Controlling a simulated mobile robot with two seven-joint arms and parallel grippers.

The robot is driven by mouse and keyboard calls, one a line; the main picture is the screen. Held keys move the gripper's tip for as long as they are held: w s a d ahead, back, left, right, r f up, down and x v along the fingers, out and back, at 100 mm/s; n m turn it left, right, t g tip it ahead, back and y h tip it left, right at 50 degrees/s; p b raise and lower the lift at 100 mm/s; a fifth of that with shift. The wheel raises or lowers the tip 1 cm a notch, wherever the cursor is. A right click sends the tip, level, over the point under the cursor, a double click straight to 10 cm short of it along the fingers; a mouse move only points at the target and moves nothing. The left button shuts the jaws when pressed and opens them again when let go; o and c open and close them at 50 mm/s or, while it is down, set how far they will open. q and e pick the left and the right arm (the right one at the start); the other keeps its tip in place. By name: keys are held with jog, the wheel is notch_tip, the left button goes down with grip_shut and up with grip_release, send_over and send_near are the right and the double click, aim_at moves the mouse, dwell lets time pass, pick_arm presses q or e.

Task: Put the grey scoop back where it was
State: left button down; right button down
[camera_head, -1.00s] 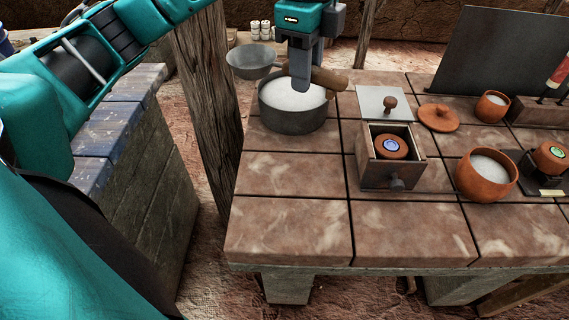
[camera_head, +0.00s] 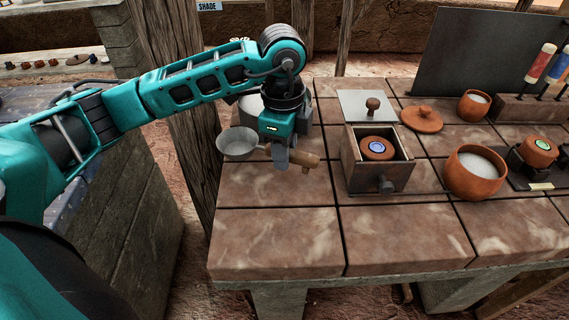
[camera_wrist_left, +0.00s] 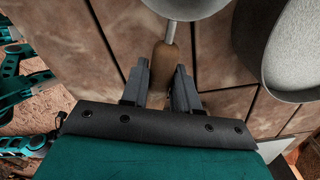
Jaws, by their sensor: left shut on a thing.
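The grey scoop has a round grey bowl (camera_head: 236,143) and a wooden handle (camera_head: 306,160). My left gripper (camera_head: 281,162) is shut on the handle, with the bowl to its left by the table's left edge. I cannot tell whether the scoop touches the tabletop. In the left wrist view the handle (camera_wrist_left: 162,66) lies between the fingers (camera_wrist_left: 161,88), and the bowl (camera_wrist_left: 172,8) is cut off at the top. The grey pot (camera_wrist_left: 285,88) stands apart to the right there. In the head view, my arm partly hides its white contents (camera_head: 248,104). My right gripper is not in view.
A wooden box (camera_head: 377,172) holding a round clay piece stands right of the gripper. Clay bowls (camera_head: 474,181) and a clay lid (camera_head: 422,119) stand farther right. The tiled table (camera_head: 275,235) is clear in front. A wooden post (camera_head: 190,140) stands beside its left edge.

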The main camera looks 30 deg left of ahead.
aim_at(285, 178)
pick_arm(q)
jog(key=shift+f, duration=1.75)
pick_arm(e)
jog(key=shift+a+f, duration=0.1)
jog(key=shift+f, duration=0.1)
pick_arm(q)
jog(key=shift+f+b, duration=0.2)
jog(key=shift+b, duration=0.15)
jog(key=c, duration=0.8)
grip_release()
jog(key=shift+c, duration=0.2)
jog(key=shift+r, duration=0.6)
notch_tip(285, 178, up, 11)
jog(key=shift+a+p, duration=0.1)
jog(key=shift+p, duration=0.95)
jog(key=shift+r, duration=0.1)
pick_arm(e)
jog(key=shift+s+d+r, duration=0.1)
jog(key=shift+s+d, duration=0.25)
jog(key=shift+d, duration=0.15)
